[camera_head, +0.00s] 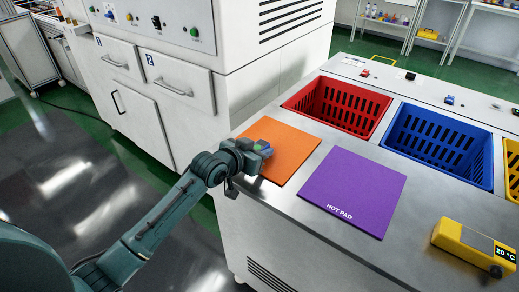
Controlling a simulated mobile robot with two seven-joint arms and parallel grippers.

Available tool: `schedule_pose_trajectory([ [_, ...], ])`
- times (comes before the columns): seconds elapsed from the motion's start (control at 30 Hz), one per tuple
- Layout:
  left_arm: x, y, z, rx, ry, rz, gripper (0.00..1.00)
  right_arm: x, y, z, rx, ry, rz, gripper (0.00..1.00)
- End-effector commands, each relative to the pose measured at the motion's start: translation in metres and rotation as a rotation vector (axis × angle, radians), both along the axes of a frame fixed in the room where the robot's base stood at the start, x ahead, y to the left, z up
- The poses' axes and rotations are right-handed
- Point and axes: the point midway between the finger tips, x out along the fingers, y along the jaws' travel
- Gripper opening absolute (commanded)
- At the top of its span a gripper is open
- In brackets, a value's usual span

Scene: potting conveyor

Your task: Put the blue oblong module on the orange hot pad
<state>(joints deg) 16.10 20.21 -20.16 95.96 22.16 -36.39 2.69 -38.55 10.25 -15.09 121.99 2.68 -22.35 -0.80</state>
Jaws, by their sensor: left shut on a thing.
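The orange hot pad (290,149) lies flat on the left end of the steel worktop. My left arm comes in from the lower left, and its gripper (261,149) is over the left edge of the pad. The gripper is shut on the blue oblong module (264,144), of which only a small bluish part shows between the fingers. I cannot tell whether the module touches the pad. My right gripper is not in view.
A purple hot pad (354,190) lies to the right of the orange one. Behind stand a red crate (338,104) and a blue crate (437,146), with a yellow crate (512,165) at the right edge. A yellow temperature device (474,247) is at the front right. A white cabinet (150,80) stands left.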

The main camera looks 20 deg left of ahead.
Motion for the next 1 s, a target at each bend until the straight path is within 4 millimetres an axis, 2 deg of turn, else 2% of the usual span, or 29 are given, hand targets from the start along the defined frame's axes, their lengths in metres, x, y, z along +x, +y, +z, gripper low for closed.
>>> schedule_pose_trajectory([
  [0.17, 0.000, 0.000, -0.003, 0.000, -0.001, 0.000, 0.03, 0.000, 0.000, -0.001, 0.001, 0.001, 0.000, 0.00],
  [0.2, 0.000, 0.000, -0.002, 0.000, 0.000, 0.000, 0.34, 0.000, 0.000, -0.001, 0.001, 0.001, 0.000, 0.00],
  [0.43, 0.000, 0.000, -0.002, 0.000, 0.000, 0.000, 0.52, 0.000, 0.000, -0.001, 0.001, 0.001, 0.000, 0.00],
  [0.73, 0.000, 0.000, 0.002, -0.001, -0.002, 0.000, 0.52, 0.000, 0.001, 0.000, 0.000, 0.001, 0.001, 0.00],
  [0.87, -0.013, 0.005, 0.007, 0.001, -0.001, 0.000, 0.52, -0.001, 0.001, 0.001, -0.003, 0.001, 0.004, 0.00],
  [1.0, -0.038, 0.014, 0.017, 0.002, -0.001, 0.000, 0.52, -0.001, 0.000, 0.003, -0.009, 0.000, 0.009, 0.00],
])
